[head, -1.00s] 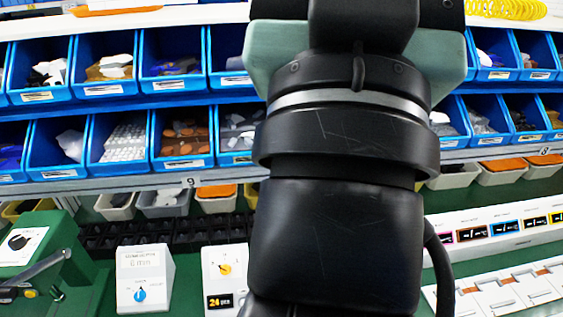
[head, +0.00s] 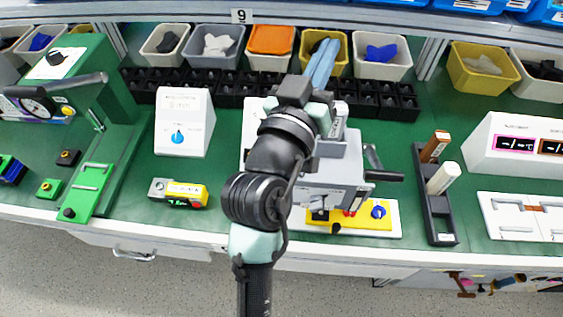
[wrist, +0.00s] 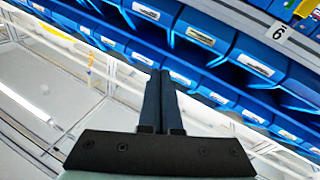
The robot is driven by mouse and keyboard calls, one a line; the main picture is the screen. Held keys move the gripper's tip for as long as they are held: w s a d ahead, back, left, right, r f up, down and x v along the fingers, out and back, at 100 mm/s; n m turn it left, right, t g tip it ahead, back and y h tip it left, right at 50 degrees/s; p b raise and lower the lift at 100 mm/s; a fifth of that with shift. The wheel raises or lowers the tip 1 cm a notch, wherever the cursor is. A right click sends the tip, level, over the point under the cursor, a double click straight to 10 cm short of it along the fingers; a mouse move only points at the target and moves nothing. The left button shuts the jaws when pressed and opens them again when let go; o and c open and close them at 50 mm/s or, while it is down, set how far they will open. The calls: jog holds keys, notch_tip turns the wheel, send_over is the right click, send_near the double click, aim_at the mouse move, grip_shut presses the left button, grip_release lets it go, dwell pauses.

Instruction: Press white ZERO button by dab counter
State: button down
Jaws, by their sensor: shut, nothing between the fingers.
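My gripper (head: 322,62) is shut and empty, with its fingers pointing up and away over the middle of the bench in the head view. In the wrist view its closed fingers (wrist: 165,95) point toward blue bins. I cannot make out any label reading ZERO or any white button in either view, nor tell which device is the dab counter. A small yellow device (head: 187,193) with a lit green display and a grey end lies on the green bench top, left of my arm. A white box (head: 184,122) with a blue knob stands behind it.
My arm partly hides a grey machine (head: 337,170) with a crank and a yellow panel (head: 360,217). A green press (head: 105,95) stands left; a black holder (head: 434,205) with two handles stands right. Bins line the back.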

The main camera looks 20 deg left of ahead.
jog(key=s+a+f+n+g+b, duration=0.1)
jog(key=s+a+f+n+b, duration=0.1)
jog(key=f, duration=1.2)
jog(key=s+a+f+n+g+y+b, duration=0.1)
jog(key=s+a+f+n+g+b, duration=0.1)
jog(key=f, duration=1.2)
jog(key=s+a+b, duration=0.1)
jog(key=b, duration=0.1)
jog(key=shift+a+n+b, duration=0.4)
jog(key=w+f+b, duration=0.1)
jog(key=f, duration=0.1)
jog(key=w+f+b, duration=0.1)
jog(key=b, duration=0.1)
jog(key=w+a+f+b, duration=0.1)
jog(key=w+f, duration=0.1)
jog(key=shift+w+f+b, duration=0.1)
jog(key=shift+f+b, duration=0.25)
jog(key=shift+w+a+f+b, duration=0.25)
jog(key=shift+w+f+b, duration=0.3)
jog(key=shift+b, duration=0.1)
jog(key=shift+r, duration=0.1)
jog(key=shift+w+f+b, duration=0.1)
jog(key=shift+f+b, duration=0.2)
jog(key=shift+b, duration=0.25)
